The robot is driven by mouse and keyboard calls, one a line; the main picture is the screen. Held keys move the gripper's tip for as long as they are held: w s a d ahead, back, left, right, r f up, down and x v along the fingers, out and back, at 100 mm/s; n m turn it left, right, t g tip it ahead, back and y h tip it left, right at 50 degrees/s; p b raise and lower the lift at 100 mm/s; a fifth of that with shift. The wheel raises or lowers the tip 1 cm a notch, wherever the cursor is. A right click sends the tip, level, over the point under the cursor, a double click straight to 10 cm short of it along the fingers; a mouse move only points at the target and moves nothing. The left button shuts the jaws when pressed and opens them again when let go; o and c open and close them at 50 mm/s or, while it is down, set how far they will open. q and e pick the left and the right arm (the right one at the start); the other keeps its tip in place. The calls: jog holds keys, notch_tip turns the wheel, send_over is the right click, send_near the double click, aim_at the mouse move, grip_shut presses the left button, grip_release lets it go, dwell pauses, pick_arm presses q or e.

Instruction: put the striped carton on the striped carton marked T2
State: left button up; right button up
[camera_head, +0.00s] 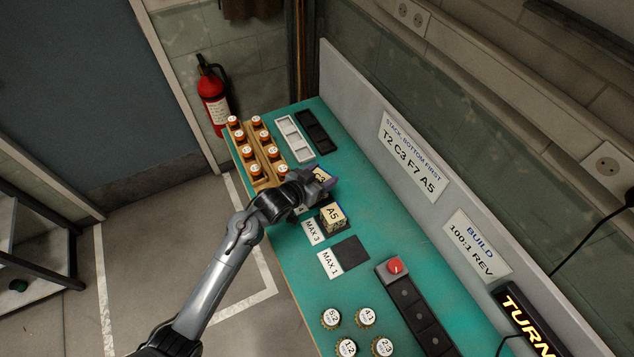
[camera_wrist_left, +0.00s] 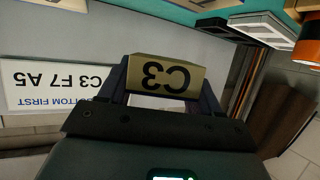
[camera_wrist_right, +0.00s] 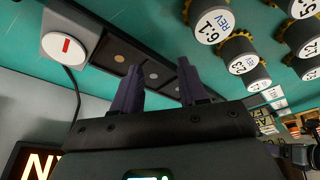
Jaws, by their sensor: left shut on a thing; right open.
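My left gripper (camera_head: 322,180) is shut on a carton marked C3, whose yellowish end face (camera_wrist_left: 165,76) shows between the fingers in the left wrist view. In the head view the C3 carton (camera_head: 319,173) is partly hidden by the gripper. Its stripes cannot be made out. A carton marked A5 (camera_head: 333,213) stands just in front of it, beside the MAX 3 label (camera_head: 312,232). No carton with a readable T2 mark shows; the left arm hides part of that area. My right gripper (camera_wrist_right: 160,85) is open and empty in the right wrist view.
A wooden rack (camera_head: 262,182) of orange-capped bottles, a white tray (camera_head: 293,140) and a black tray (camera_head: 316,132) stand at the far end. A dark pad (camera_head: 350,252) by the MAX 1 label is bare.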

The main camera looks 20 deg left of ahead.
pick_arm(q)
jog(key=shift+w+a+f, duration=0.35)
jog(key=shift+a+f, duration=0.1)
jog(key=shift+a, duration=0.25)
pick_arm(e)
jog(key=shift+d+f, duration=0.1)
pick_arm(q)
jog(key=shift+f+b, duration=0.35)
jog(key=shift+f, duration=1.6)
pick_arm(e)
jog(key=shift+d+f, duration=0.1)
jog(key=shift+f, duration=0.2)
pick_arm(q)
jog(key=shift+f, duration=0.1)
jog(key=o, duration=1.1)
jog(key=shift+f, duration=0.1)
pick_arm(e)
jog(key=shift+w, duration=0.1)
